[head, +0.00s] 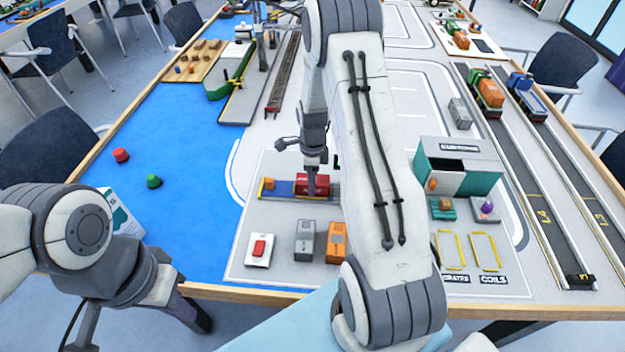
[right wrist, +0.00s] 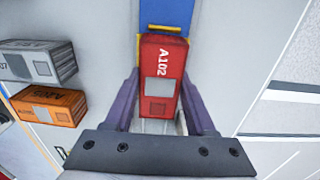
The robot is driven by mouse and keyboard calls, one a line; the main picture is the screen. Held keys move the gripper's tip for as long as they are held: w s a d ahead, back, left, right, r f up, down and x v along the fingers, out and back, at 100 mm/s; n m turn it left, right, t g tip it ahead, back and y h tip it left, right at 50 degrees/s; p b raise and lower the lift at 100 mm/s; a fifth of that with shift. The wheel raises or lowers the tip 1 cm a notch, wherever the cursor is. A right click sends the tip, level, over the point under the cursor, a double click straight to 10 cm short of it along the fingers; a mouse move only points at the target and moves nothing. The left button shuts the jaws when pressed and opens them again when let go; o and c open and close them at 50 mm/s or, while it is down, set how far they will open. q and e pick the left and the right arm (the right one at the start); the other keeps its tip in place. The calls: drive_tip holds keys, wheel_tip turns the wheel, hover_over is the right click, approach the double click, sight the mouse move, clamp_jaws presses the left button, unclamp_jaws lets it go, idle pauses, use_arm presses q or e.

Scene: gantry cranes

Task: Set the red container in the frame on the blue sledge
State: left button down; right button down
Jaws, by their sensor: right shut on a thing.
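The red container (head: 312,184), marked A102 in the right wrist view (right wrist: 163,70), is between the two fingers of my right gripper (head: 316,178), which is shut on it. The blue sledge (head: 284,189) lies under and left of the container on a track. In the right wrist view the sledge's blue deck (right wrist: 166,12) runs beyond the container's far end. Yellow edges of the frame (right wrist: 138,42) show by that end; whether the container rests fully inside is hidden. My left gripper (head: 165,290) is low at the left, away from the sledge; its fingertips are unclear.
A grey container (head: 304,241) and an orange container (head: 336,243) stand in front of the sledge. A white box with a red button (head: 259,249) is to their left. The teal customs shed (head: 458,165) stands right of my right arm. Blue water area at left is mostly clear.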

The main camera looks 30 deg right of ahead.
drive_tip(key=shift+c, duration=1.1)
unclamp_jaws()
drive_tip(key=shift+f, duration=0.1)
